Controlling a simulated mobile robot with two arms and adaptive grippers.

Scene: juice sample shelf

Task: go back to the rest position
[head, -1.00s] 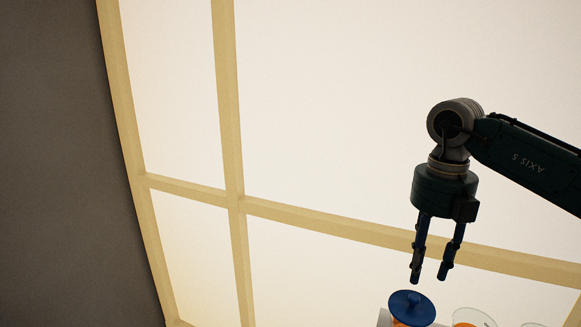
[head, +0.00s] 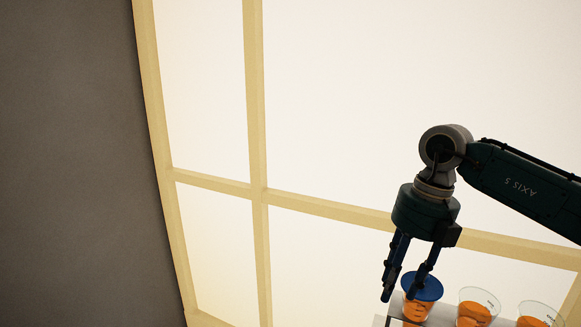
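My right gripper (head: 400,298) hangs from the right arm with its two fingers apart and nothing between them that I can see. The fingers point down. One fingertip overlaps the left part of a cup with orange contents and a blue lid (head: 427,286); I cannot tell whether they touch. The other fingertip is left of the cup. My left gripper is not in view.
Two clear cups with orange contents, a middle one (head: 475,311) and a right one (head: 533,321), stand right of the lidded cup. A pale shelf (head: 396,308) shows under them. Behind is a bright window with a yellowish frame (head: 262,250).

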